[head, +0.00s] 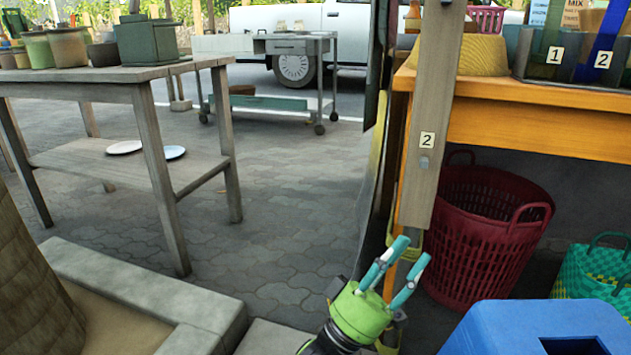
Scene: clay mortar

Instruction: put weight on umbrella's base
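My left gripper (411,252), green with two teal fingers, is low in the middle of the head view. Its fingers stand apart with nothing between them, pointing up and away. My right gripper is not in view. I cannot make out a weight or an umbrella's base for certain. A tall, narrow dark and yellowish thing (374,150) stands upright left of the wooden post; I cannot tell whether it is a folded umbrella, and its foot is hidden.
A blue box (480,330) with a dark opening, a red basket (478,235) and an orange table (560,128) are at right. A wooden post (432,100) stands before the table. A grey table (85,92) and stone edging (150,285) are left. Paving (290,200) between is clear.

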